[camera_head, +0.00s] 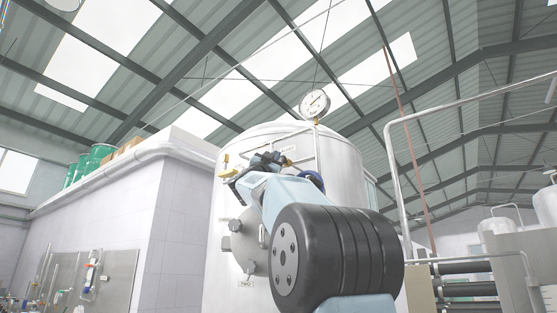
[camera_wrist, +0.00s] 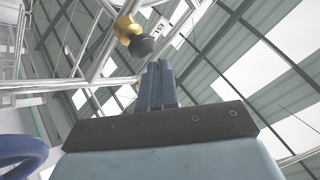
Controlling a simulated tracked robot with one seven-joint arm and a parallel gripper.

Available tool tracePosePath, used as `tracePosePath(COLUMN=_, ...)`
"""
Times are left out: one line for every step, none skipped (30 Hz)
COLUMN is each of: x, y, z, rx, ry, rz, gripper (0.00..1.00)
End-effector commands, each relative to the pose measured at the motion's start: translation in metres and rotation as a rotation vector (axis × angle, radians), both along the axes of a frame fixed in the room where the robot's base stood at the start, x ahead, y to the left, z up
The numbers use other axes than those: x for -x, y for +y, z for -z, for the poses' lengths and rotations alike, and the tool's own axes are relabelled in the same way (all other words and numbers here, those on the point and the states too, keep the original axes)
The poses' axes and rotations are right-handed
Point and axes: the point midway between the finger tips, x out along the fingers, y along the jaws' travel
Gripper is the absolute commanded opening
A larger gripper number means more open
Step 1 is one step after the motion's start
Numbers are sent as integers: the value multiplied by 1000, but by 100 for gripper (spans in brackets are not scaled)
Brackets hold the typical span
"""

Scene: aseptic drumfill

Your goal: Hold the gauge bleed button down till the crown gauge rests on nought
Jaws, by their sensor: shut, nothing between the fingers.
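The crown gauge (camera_head: 314,103), a round white dial, stands on a thin stem above the top of the pale tank (camera_head: 225,210). Its needle is too small to read surely. My gripper (camera_head: 266,160) is in front of the tank's upper part, below and left of the gauge. In the wrist view my gripper (camera_wrist: 160,68) is shut and empty, its fingers together. Just beyond and left of the fingertips is a brass fitting (camera_wrist: 126,27) with a dark round cap (camera_wrist: 140,46), perhaps the bleed button. I cannot tell whether the fingertips touch it.
A blue handwheel (camera_wrist: 20,155) is close at the lower left of the wrist view. A yellow valve (camera_head: 226,163) sits left of my gripper. Rails and pipes (camera_head: 395,175) run around the tank. A white block wall (camera_head: 165,205) stands left.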

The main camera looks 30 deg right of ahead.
Motion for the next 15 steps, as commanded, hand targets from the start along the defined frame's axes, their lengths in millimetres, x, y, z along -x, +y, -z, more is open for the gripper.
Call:
tracePosePath(x=0, y=0, z=0, rx=0, ry=0, rz=0, gripper=0)
tracePosePath(x=0, y=0, z=0, rx=0, ry=0, rz=0, gripper=0)
tracePosePath(x=0, y=0, z=0, rx=0, ry=0, rz=0, gripper=0)
tracePosePath(x=0, y=0, z=0, rx=0, ry=0, rz=0, gripper=0)
tracePosePath(x=0, y=0, z=0, rx=0, ry=0, rz=0, gripper=0)
tracePosePath(x=0, y=0, z=0, rx=0, ry=0, rz=0, gripper=0)
tracePosePath(x=0, y=0, z=0, rx=0, ry=0, rz=0, gripper=0)
tracePosePath(x=0, y=0, z=0, rx=0, ry=0, rz=0, gripper=0)
tracePosePath(x=0, y=0, z=0, rx=0, ry=0, rz=0, gripper=0)
tracePosePath(x=0, y=-1, z=0, rx=0, ry=0, rz=0, gripper=0)
tracePosePath(x=-1, y=-1, z=0, rx=0, ry=0, rz=0, gripper=0)
tracePosePath(x=-1, y=-2, z=0, rx=0, ry=0, rz=0, gripper=0)
tracePosePath(x=-2, y=-2, z=0, rx=0, ry=0, rz=0, gripper=0)
tracePosePath(x=-3, y=-3, z=0, rx=0, ry=0, rz=0, gripper=0)
tracePosePath(x=-3, y=-4, z=0, rx=0, ry=0, rz=0, gripper=0)
